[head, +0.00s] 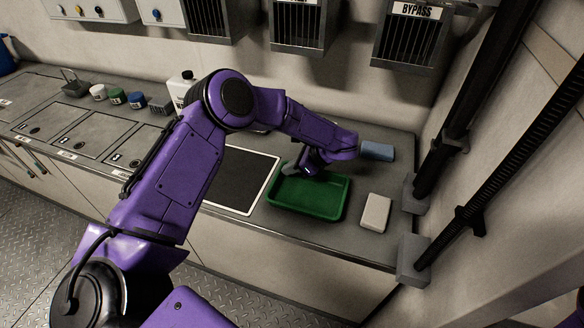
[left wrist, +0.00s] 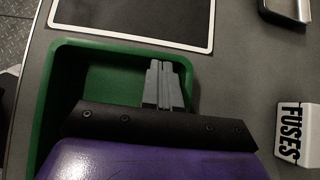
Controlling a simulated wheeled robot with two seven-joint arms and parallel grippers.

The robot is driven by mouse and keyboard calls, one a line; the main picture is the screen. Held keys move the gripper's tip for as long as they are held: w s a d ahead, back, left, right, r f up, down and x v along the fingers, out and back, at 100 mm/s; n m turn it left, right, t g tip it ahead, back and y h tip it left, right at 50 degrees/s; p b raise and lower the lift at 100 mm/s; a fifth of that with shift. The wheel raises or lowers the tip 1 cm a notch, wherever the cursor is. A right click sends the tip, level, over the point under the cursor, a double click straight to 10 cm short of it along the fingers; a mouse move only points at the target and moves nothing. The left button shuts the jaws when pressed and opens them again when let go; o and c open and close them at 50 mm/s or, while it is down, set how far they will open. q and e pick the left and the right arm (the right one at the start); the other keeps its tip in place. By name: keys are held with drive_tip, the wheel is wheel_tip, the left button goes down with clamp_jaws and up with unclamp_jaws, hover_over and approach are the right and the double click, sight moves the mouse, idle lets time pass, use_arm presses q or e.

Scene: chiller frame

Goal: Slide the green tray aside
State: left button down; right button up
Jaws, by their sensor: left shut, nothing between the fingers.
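The green tray (head: 307,213) is an empty-looking shallow rectangle on the grey counter, just right of a black mat with a white border. My left arm reaches over from the left, and my left gripper (head: 290,168) is at the tray's back left corner. In the left wrist view, the shut, empty grey fingers (left wrist: 163,70) overlap the inside of the green tray (left wrist: 45,100) near one corner. I cannot tell whether they touch it. My wrist hides the tray's nearer part there. My right gripper is out of view.
The black mat (head: 240,178) lies left of the tray. A white block (head: 376,212) lies to its right and a blue block (head: 377,151) behind. A white box marked FUSES (left wrist: 297,135) shows in the wrist view. Black pipes (head: 470,100) rise at the counter's right end.

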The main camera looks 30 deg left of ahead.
use_arm(q)
drive_tip(key=s+a+b, duration=0.1)
drive_tip(key=s+a, duration=0.1)
drive_tip(key=a, duration=0.6)
drive_tip(key=s+a+b, duration=0.1)
drive_tip(key=s+a, duration=0.1)
drive_tip(key=a, duration=0.5)
drive_tip(key=s+a+b, duration=0.1)
drive_tip(key=s+a, duration=0.1)
drive_tip(key=a, duration=0.6)
drive_tip(key=shift+a+f, duration=0.1)
drive_tip(key=shift+a, duration=0.25)
drive_tip(key=shift+w+a, duration=0.1)
drive_tip(key=shift+a, duration=0.25)
